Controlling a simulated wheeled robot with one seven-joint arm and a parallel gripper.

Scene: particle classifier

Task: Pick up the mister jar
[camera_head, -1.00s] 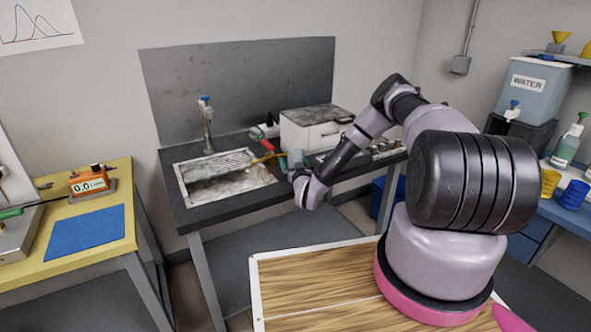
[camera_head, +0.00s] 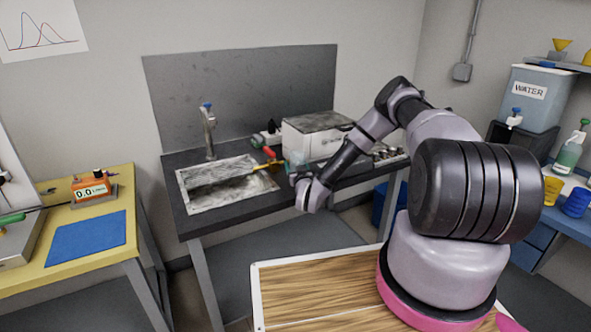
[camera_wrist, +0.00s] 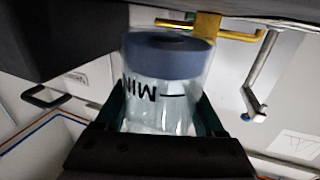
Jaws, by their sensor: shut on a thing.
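In the head view my gripper (camera_head: 298,170) is over the front edge of the dark sink table, and the jar shows only as a small pale teal patch there. I cannot tell whether the jar touches the table.
The sink basin (camera_head: 230,184) lies left of my gripper, with a tap (camera_head: 208,132) behind it. A white box (camera_head: 317,136) stands behind my gripper. A yellow bench (camera_head: 70,262) stands at the left.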

